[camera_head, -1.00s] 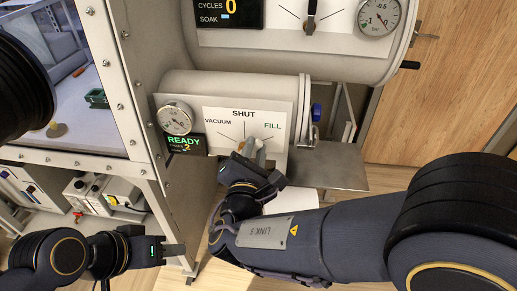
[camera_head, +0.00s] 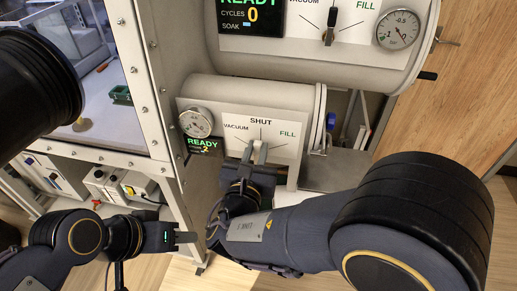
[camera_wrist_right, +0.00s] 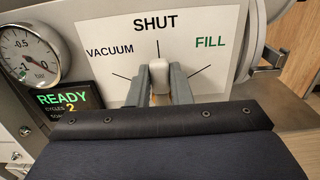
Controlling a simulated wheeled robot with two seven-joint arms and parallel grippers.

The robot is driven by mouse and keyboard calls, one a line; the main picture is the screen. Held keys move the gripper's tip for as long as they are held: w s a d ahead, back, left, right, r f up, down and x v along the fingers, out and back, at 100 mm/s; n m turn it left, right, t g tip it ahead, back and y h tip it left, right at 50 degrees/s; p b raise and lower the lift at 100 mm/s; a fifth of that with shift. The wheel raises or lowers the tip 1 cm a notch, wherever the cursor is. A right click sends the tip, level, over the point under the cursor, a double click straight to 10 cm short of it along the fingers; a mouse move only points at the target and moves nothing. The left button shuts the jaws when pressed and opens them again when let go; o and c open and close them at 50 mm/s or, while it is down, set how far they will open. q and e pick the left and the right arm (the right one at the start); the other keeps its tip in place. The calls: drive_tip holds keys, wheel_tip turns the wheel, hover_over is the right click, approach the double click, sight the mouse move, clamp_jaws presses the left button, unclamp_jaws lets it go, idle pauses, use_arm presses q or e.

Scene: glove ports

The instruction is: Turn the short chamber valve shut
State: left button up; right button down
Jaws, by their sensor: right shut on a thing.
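The short chamber is the lower cylinder, and its white valve panel (camera_head: 281,128) reads VACUUM, SHUT and FILL. My right gripper (camera_head: 254,151) is at the middle of this panel. In the right wrist view, the right gripper (camera_wrist_right: 161,84) has a finger on each side of the pale valve handle (camera_wrist_right: 159,74) and is shut on it. The handle lines up with the tick under SHUT, between the VACUUM and FILL ticks. Its lower part is hidden by my gripper. My left gripper (camera_head: 186,237) is low at the left, away from the panel; its finger gap cannot be made out.
A gauge (camera_head: 195,122) and a READY display (camera_head: 203,146) sit left of the valve. The larger chamber (camera_head: 310,55) with its own valve handle (camera_head: 329,36) is above. A metal shelf (camera_head: 335,170) is at the right. The glass-fronted box (camera_head: 75,75) stands left.

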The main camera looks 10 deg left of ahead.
idle(0.4)
drive_tip(key=c, duration=1.3)
unclamp_jaws()
drive_tip(key=shift+s, duration=0.1)
drive_tip(key=s+b, duration=0.1)
drive_tip(key=s, duration=0.6)
drive_tip(key=shift+s+a, duration=0.15)
drive_tip(key=shift+s, duration=0.2)
